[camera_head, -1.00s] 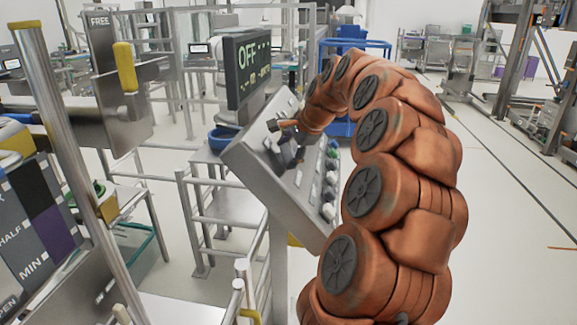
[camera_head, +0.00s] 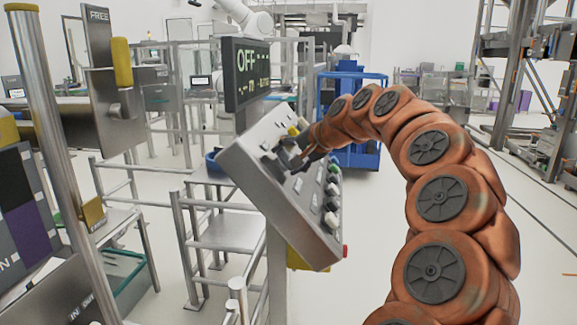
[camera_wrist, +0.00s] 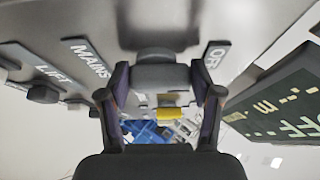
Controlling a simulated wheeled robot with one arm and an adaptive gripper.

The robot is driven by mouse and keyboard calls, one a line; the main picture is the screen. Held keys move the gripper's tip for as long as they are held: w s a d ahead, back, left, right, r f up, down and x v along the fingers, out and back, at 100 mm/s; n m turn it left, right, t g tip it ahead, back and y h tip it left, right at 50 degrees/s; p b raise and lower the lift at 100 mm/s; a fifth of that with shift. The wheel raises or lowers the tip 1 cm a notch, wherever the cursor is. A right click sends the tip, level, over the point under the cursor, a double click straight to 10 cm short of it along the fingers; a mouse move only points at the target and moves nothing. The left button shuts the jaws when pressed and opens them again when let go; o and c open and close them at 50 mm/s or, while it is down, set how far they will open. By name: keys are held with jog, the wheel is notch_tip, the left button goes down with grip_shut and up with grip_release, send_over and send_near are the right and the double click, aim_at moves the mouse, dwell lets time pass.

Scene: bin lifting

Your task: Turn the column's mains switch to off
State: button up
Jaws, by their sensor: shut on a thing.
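The column's control panel (camera_head: 265,190) is a tilted grey box with several knobs and buttons. In the wrist view its face carries the labels MAINS (camera_wrist: 88,60) and OFF (camera_wrist: 213,55). A dark switch knob (camera_wrist: 160,75) sits between these labels. My gripper (camera_head: 290,158) is at the upper part of the panel. In the wrist view my gripper (camera_wrist: 162,103) has its fingers on either side of the knob, shut on it. The knob's pointer cannot be made out, and in the head view my gripper hides it.
A dark display (camera_head: 247,70) reading OFF stands above the panel. Metal railings (camera_head: 215,220) stand left of the panel, and a blue frame (camera_head: 350,110) stands behind. Open floor lies to the right.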

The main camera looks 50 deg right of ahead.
jog(key=shift+n, duration=0.3)
jog(key=o, duration=1.1)
jog(key=shift+o, duration=0.2)
jog(key=v, duration=1.2)
jog(key=shift+f, duration=0.1)
